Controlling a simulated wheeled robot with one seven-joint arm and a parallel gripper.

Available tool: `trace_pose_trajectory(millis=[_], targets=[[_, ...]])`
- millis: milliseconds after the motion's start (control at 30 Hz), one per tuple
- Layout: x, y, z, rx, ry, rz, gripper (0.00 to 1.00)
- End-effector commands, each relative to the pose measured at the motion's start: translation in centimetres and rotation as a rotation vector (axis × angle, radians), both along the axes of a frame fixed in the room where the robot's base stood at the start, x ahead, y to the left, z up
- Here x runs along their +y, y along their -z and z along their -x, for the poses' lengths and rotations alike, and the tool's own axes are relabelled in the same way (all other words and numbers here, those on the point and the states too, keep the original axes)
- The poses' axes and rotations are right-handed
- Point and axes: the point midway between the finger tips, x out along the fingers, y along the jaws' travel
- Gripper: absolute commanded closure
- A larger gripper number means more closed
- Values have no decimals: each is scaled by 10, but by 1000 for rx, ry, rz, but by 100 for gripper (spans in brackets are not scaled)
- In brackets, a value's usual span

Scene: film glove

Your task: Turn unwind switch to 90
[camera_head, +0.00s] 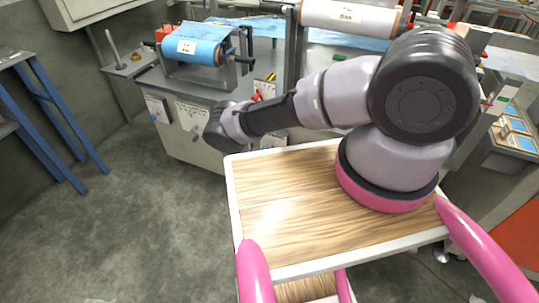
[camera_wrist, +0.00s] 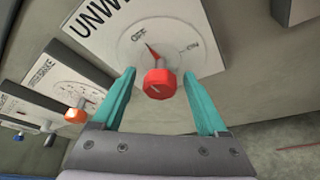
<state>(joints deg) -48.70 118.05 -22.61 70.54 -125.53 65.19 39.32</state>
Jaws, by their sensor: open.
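The unwind switch is a red knob (camera_wrist: 158,83) on a round dial on a white plate (camera_wrist: 88,28) marked "UNW…". Its red pointer tip is near the "OFF" mark, and another mark sits to the right on the dial, too blurred to read. My gripper (camera_wrist: 159,72) is open, with one teal finger left and one right of the knob. Gaps show between the knob and both fingers. In the head view my arm reaches left to the machine's front panel, and my fingers and the red knob are hidden there.
An orange knob (camera_wrist: 76,115) and a blue knob (camera_wrist: 19,136) sit on neighbouring plates to the left. A grey box (camera_wrist: 297,10) juts out at upper right. In the head view, a blue film roll (camera_head: 192,46) lies atop the machine; open floor (camera_head: 150,220) is at left.

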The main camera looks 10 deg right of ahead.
Motion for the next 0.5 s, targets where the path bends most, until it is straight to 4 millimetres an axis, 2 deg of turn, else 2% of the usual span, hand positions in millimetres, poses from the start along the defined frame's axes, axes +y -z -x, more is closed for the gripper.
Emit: trace_pose_trajectory(millis=[67, 200, 233, 267, 500], targets=[[0, 0, 0, 0, 0, 0, 28], [0, 0, 0, 0, 0, 0, 81], [0, 0, 0, 0, 0, 0, 93], [0, 0, 0, 0, 0, 0, 100], [-2, 1, 1, -37, 5, -54, 100]])
